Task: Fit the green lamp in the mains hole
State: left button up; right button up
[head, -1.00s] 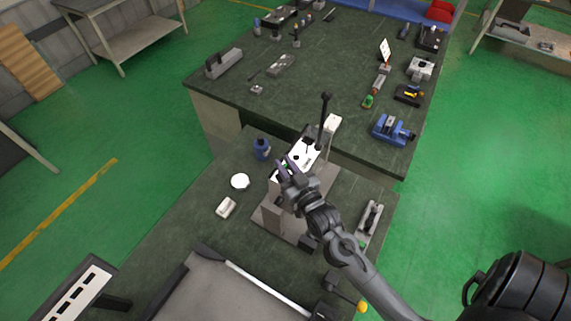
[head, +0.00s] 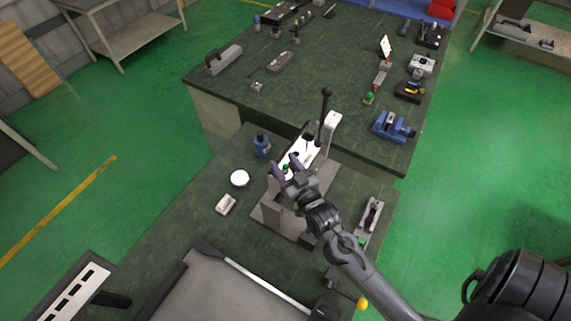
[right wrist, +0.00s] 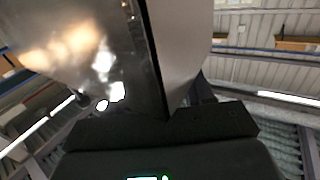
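A small green lamp (head: 285,167) shows at the near end of the sloping white panel (head: 312,150) of a grey device in the head view. My right gripper (head: 286,164) is over this end of the panel. The right wrist view shows mostly a dark shiny surface and a pale one, with no lamp that I can make out. My left gripper is not in view.
A black lever (head: 325,105) rises from the device's far side. A blue bottle (head: 262,145), a white round dish (head: 239,178) and a small white block (head: 226,204) stand left of it. A grey tool (head: 370,215) lies right. A blue vise (head: 394,127) is on the far bench.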

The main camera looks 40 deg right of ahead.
jog(key=shift+f, duration=0.15)
jog(key=shift+s+a, duration=0.1)
jog(key=shift+s, duration=0.35)
jog(key=b+v, duration=0.1)
jog(key=v, duration=0.9)
jog(key=shift+b, duration=0.3)
jog(key=shift+w+r, duration=0.1)
jog(key=shift+r, duration=0.1)
